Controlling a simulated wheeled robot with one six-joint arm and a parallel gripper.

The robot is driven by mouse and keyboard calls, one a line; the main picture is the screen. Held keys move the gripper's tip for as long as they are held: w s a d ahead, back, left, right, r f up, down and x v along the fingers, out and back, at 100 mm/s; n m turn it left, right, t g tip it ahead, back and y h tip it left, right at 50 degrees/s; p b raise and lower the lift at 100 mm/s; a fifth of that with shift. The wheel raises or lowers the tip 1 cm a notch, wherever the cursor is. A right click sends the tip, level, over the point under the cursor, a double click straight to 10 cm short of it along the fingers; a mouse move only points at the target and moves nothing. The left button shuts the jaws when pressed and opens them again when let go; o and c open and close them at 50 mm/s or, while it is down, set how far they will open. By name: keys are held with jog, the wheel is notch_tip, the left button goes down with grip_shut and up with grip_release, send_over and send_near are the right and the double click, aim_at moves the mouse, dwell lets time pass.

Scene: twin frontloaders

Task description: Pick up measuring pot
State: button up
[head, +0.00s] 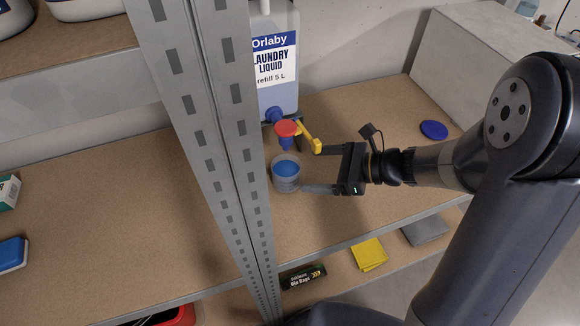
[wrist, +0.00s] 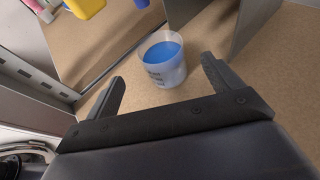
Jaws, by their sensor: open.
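The measuring pot (head: 286,183) is a small clear cup with blue liquid in it. It stands upright on the shelf, below the red and blue tap (head: 287,130) of a large laundry liquid container (head: 276,88). My gripper (head: 318,169) is open and comes in from the right, its fingers pointing toward the pot. In the wrist view the pot (wrist: 164,66) is ahead of my open gripper (wrist: 164,82), roughly centred between the fingertips. The pot appears just beyond the fingertips, and nothing is held.
A yellow lever (head: 310,137) sticks out beside the tap, above the pot. A grey perforated shelf post (head: 222,130) stands just left. A blue lid (head: 434,130) lies at the right. A yellow cloth (head: 369,254) and a bin bag box (head: 303,276) lie on the lower shelf.

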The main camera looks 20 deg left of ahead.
aim_at(287, 169)
jog(key=x, duration=0.8)
jog(key=shift+w+a+f, duration=0.1)
jog(key=shift+f, duration=0.1)
jog(key=shift+c, duration=0.4)
jog(key=c, duration=1.1)
jog(key=shift+r, duration=0.1)
